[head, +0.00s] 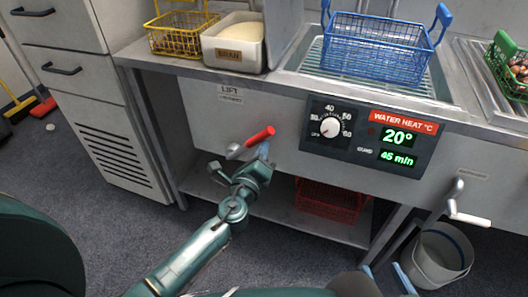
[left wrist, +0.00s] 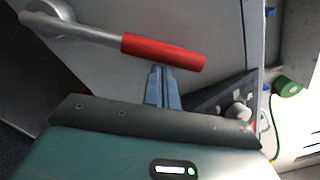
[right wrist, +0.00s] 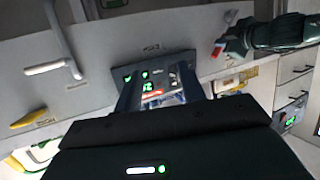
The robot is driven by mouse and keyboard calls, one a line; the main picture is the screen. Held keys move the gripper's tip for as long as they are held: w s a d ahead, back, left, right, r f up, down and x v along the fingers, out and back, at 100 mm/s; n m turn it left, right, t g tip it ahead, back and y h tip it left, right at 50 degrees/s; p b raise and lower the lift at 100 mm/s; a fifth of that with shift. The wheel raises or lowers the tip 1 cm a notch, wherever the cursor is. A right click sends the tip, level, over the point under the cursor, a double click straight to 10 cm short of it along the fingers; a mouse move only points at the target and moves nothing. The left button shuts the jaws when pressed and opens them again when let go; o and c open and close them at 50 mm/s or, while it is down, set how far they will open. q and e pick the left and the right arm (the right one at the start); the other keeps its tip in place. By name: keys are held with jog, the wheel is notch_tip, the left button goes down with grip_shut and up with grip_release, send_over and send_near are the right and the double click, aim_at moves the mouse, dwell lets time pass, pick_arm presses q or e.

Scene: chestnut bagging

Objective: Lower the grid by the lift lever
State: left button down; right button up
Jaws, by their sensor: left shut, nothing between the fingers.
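The lift lever (head: 258,137) has a red grip and a metal arm, and sits on the front panel below the LIFT label (head: 230,92). Its grip points up and to the right. In the left wrist view, the red grip (left wrist: 163,52) lies just past my left fingertips. My left gripper (head: 263,152) is shut and empty, right beside the grip's lower side; I cannot tell whether it touches. The grid (head: 305,66) shows as wire bars in the basin, with a blue basket (head: 375,45) standing on it. My right gripper (right wrist: 160,90) is open and empty, low in front of the counter.
A control panel (head: 367,136) reads 20° and 45 min. A bran box (head: 234,55) and a yellow basket (head: 176,42) stand at left on the counter. A drain crank (head: 464,205) hangs above a bucket (head: 438,258). A red crate (head: 330,200) sits on the lower shelf.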

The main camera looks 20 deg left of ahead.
pick_arm(q)
jog(key=shift+a+r+n, duration=0.4)
jog(key=shift+a+r, duration=0.2)
jog(key=shift+r, duration=0.05)
jog(key=a+r+n+p, duration=0.1)
jog(key=a+n+p, duration=0.5)
jog(key=a+n, duration=1)
jog(key=shift+w+a+n+g+p, duration=0.3)
jog(key=shift+a+g, duration=0.1)
jog(key=shift+a, duration=1.15)
pick_arm(e)
jog(key=shift+m, duration=0.9)
jog(key=shift+s+d+r, duration=0.1)
jog(key=shift+d+r, duration=0.1)
jog(key=shift+r, duration=0.6)
jog(key=shift+s+d+r, duration=0.1)
jog(key=shift+d+r, duration=0.05)
jog(key=shift+r, duration=0.6)
jog(key=shift+s+d+r, duration=0.1)
jog(key=shift+d+r, duration=0.1)
jog(key=shift+r, duration=0.6)
pick_arm(q)
jog(key=shift+f, duration=0.1)
